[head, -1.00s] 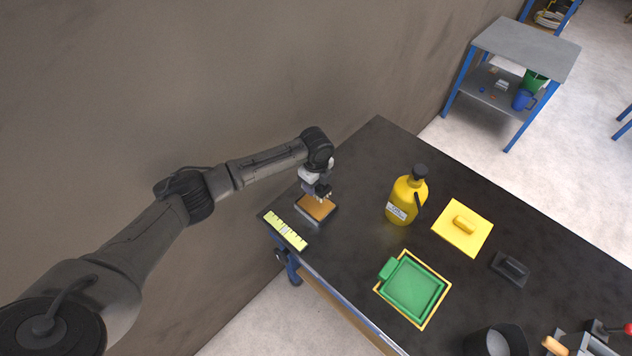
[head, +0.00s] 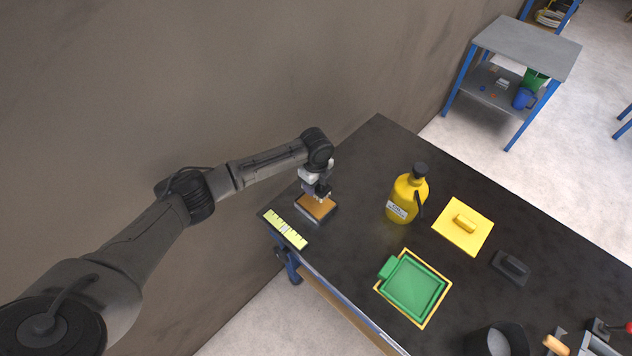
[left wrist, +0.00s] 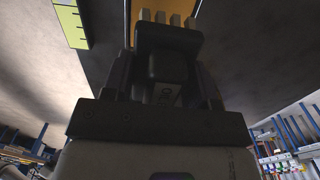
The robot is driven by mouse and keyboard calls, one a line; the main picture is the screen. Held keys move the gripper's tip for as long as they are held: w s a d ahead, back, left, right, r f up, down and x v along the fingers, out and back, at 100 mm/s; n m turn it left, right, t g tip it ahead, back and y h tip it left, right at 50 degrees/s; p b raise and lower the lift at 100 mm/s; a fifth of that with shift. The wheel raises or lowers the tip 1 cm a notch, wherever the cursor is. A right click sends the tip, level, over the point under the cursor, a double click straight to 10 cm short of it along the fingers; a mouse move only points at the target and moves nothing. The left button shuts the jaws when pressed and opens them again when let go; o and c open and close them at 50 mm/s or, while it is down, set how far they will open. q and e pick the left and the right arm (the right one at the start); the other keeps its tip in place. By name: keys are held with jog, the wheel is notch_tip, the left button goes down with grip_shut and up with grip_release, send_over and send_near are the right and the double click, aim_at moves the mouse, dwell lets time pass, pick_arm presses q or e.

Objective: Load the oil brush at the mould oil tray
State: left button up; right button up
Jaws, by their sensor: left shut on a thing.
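The mould oil tray (head: 312,209) is a small dark-rimmed tray with an amber surface, near the bench's far left corner in the head view. My left gripper (head: 319,191) is right above it, pointing down. In the left wrist view my left gripper (left wrist: 166,82) is shut on the oil brush (left wrist: 168,42), a dark block with several pale bristle tufts at its end. The bristles are at or just over the amber surface; I cannot tell whether they touch. In the head view the gripper mostly hides the brush. My right gripper is not in view.
A yellow-green marked strip (head: 285,229) lies left of the tray at the bench edge. A yellow bottle (head: 405,198) stands to the right. A green mould (head: 413,290), yellow plate (head: 458,234), dark handled block (head: 510,267) and dark bucket (head: 497,341) are further off. A wall runs behind.

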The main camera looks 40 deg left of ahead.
pick_arm(q)
jog(key=b, duration=0.2)
send_over(316, 202)
notch_tip(316, 202, down, 5)
jog(key=shift+f+b, duration=0.35)
jog(key=shift+f, duration=0.25)
jog(key=shift+f, duration=0.2)
dwell(0.6)
jog(key=shift+f, duration=0.3)
dwell(1.1)
jog(key=shift+f, duration=0.15)
dwell(0.6)
